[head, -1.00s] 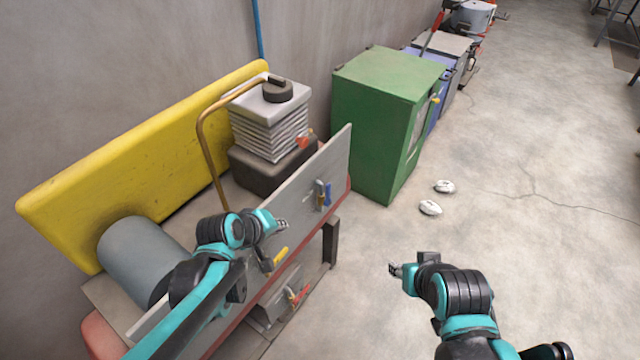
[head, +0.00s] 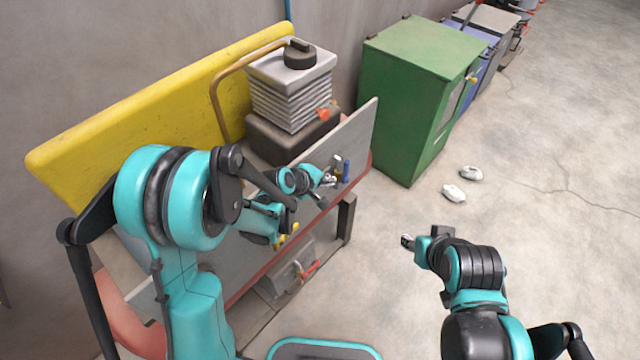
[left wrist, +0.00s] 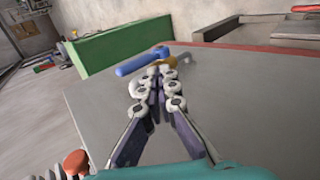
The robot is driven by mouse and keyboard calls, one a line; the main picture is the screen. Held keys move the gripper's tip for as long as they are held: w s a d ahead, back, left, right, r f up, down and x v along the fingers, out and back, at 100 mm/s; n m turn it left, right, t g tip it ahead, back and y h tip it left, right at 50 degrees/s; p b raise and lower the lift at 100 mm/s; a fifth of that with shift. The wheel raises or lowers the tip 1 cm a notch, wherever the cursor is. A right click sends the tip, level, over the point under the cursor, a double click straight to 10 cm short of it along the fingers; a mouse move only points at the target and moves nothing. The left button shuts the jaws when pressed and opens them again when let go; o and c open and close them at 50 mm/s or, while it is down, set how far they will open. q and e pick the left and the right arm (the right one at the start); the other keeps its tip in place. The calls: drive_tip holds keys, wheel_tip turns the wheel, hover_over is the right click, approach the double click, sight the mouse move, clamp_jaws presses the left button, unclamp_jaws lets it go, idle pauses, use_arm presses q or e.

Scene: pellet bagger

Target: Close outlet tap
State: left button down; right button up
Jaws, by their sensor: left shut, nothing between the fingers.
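A tap with a blue handle (head: 346,172) is on the grey upright panel (head: 362,138), beside a brass-coloured part (head: 337,172). I cannot tell which of the fittings is the outlet tap. My left gripper (head: 329,180) is shut and empty, close to this tap. In the left wrist view, the blue handle (left wrist: 143,60) lies just beyond the closed fingertips (left wrist: 158,82), with the brass part (left wrist: 172,62) partly behind them. I cannot tell whether they touch. My right gripper (head: 407,241) is over the open floor, too small to judge.
A yellow handle (head: 289,234) is lower on the panel, and red-handled items (head: 308,271) are below. A ribbed machine (head: 290,95) with an orange knob (head: 324,113) stands behind the panel. A green cabinet (head: 405,95) stands beyond it. Two white objects (head: 454,193) lie on open floor.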

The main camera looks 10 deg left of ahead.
sight(345, 172)
use_arm(q)
drive_tip(key=w+d, duration=0.1)
drive_tip(key=w+d+f+b, duration=0.1)
drive_tip(key=w, duration=0.1)
drive_tip(key=shift+d, duration=0.15)
drive_tip(key=shift+w+d+r, duration=0.15)
drive_tip(key=shift+w+d, duration=0.15)
drive_tip(key=shift+w, duration=0.2)
drive_tip(key=shift+w+d+r+g+p, duration=0.15)
drive_tip(key=shift+g+p, duration=0.15)
drive_tip(key=shift+p, duration=0.05)
